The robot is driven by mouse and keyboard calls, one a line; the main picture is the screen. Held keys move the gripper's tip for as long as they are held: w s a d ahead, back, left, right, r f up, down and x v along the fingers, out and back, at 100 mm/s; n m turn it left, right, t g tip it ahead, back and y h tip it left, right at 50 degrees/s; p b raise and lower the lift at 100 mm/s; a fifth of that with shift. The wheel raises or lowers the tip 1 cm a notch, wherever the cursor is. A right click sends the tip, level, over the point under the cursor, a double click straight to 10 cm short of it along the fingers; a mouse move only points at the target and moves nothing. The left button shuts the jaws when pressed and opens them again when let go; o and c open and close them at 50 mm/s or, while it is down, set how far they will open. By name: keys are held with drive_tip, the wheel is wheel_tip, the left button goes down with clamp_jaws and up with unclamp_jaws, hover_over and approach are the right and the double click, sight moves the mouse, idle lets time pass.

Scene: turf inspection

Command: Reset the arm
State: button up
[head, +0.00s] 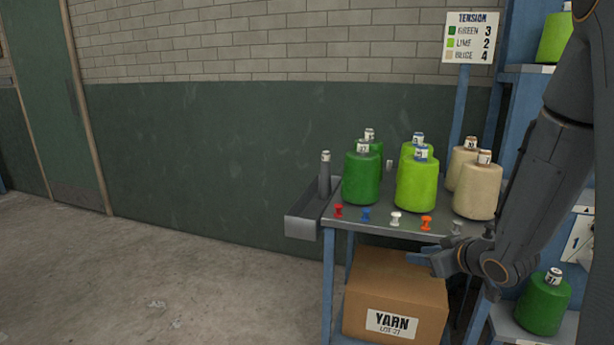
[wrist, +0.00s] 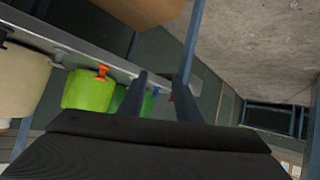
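My arm (head: 545,170) reaches down from the upper right in the head view. My gripper (head: 422,258) is at its lower end, in front of the table's front edge and near the top of a cardboard box (head: 398,290). In the wrist view my gripper (wrist: 160,84) shows two dark fingers apart, with nothing held between them. Green cones (head: 362,178), lime cones (head: 416,185) and beige cones (head: 474,191) stand on the table (head: 380,216), behind and above my gripper. Lime (wrist: 88,90) and beige (wrist: 22,80) cones also show in the wrist view.
Red (head: 338,211), blue (head: 366,214), white (head: 396,218) and orange (head: 426,223) pegs line the table's front edge. A blue shelf (head: 520,110) with cones stands at right. A tension sign (head: 471,38) stands behind. The floor (head: 170,270) at left is clear.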

drive_tip(key=s+a+r+m+g+h+p, duration=0.1)
drive_tip(key=s+a+r+g, duration=0.1)
drive_tip(key=s, duration=0.7)
drive_tip(key=s+a+r+m+g+h+p, duration=0.1)
drive_tip(key=s+a+r+m+g+p, duration=0.1)
drive_tip(key=s+a+g, duration=0.3)
drive_tip(key=s+a+r+m+g+h+p, duration=0.1)
drive_tip(key=s+a+r+m+g+p, duration=0.1)
drive_tip(key=s, duration=1.1)
drive_tip(key=shift+s+a+r+g, duration=0.35)
drive_tip(key=shift+a+g, duration=0.4)
drive_tip(key=shift+g, duration=0.25)
drive_tip(key=shift+d, duration=0.1)
